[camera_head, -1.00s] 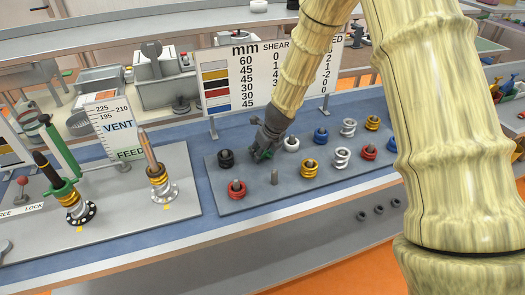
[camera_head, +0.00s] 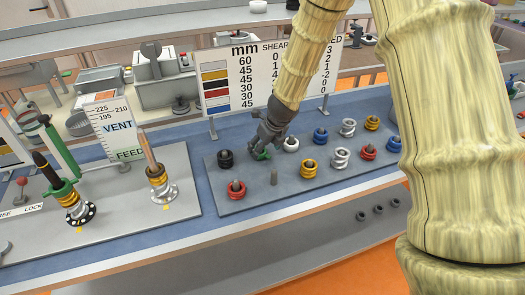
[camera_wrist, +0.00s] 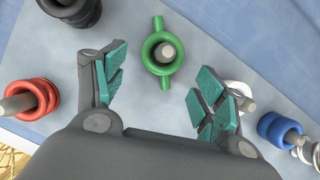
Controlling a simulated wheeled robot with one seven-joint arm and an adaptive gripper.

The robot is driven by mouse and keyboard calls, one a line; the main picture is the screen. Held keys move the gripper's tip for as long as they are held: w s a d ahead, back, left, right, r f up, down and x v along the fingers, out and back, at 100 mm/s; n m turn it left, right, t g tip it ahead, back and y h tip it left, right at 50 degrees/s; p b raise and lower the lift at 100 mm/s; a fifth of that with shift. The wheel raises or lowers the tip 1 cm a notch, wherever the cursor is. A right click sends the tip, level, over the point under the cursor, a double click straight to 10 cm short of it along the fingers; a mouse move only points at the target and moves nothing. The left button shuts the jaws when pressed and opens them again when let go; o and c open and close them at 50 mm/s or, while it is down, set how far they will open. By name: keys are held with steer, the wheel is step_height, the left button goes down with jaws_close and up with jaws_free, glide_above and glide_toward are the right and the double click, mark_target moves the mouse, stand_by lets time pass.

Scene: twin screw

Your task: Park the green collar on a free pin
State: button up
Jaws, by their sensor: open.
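The green collar (camera_wrist: 150,64) is a ring with two short side handles. It sits around a grey pin (camera_wrist: 168,51) on the grey pin plate, between my spread fingers in the wrist view. In the head view the green collar (camera_head: 262,155) shows partly below my gripper (camera_head: 268,140). My gripper (camera_wrist: 158,90) is open and empty, with its teal pads apart from the collar on both sides. A bare pin (camera_head: 274,176) stands in the front row of the pin plate (camera_head: 250,200), right of the red collar (camera_head: 236,190).
A black collar (camera_head: 225,158) is left of the green one and a white collar (camera_head: 291,145) right of it. More blue, yellow, white and red collars fill the pins rightward. Two spindles with yellow rings (camera_head: 157,172) stand left. A chart board (camera_head: 265,75) stands behind.

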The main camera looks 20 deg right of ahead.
steer(key=v, duration=0.8)
steer(key=shift+r, duration=0.2)
